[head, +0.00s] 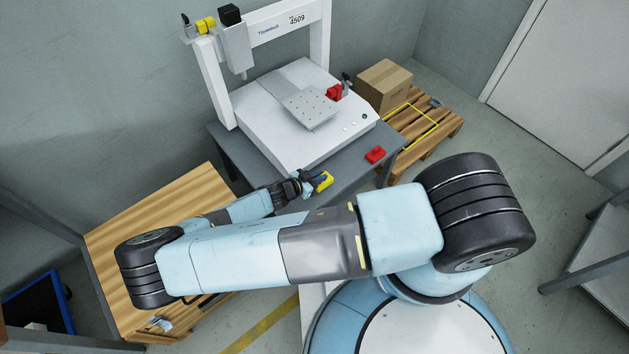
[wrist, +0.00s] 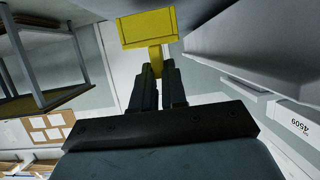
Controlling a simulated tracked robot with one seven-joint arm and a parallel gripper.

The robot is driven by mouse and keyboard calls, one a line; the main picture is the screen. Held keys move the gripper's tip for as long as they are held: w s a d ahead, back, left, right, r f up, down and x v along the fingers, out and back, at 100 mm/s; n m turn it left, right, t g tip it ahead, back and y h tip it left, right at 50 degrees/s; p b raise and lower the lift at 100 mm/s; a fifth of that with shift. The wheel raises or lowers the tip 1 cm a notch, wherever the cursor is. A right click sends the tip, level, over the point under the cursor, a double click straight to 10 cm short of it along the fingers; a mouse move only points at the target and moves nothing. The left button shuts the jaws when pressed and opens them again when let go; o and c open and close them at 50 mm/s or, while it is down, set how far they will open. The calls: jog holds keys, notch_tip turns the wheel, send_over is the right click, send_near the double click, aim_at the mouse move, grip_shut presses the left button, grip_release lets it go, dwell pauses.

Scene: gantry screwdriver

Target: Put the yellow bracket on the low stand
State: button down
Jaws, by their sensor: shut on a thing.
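The yellow bracket (head: 325,182) is in my gripper (head: 313,183), above or near the front edge of the grey table. In the wrist view the bracket (wrist: 148,28) shows as a yellow block with a narrower stem, and my gripper's fingers (wrist: 156,72) are shut on that stem. I cannot tell the exact gap between bracket and table. A low slatted wooden stand (head: 440,137) is at the right behind the grey table, well away from my gripper. A yellow outline marks part of its top.
A cardboard box (head: 383,86) stands on the back of the low stand, and a small dark object (head: 435,102) lies at its right. The white gantry machine (head: 290,150) fills most of the grey table (head: 345,180). A red part (head: 375,155) lies at its front right.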

jog(key=shift+f, duration=1.1)
jog(key=c, duration=1.1)
grip_release()
jog(key=v, duration=1.2)
jog(key=shift+r, duration=0.2)
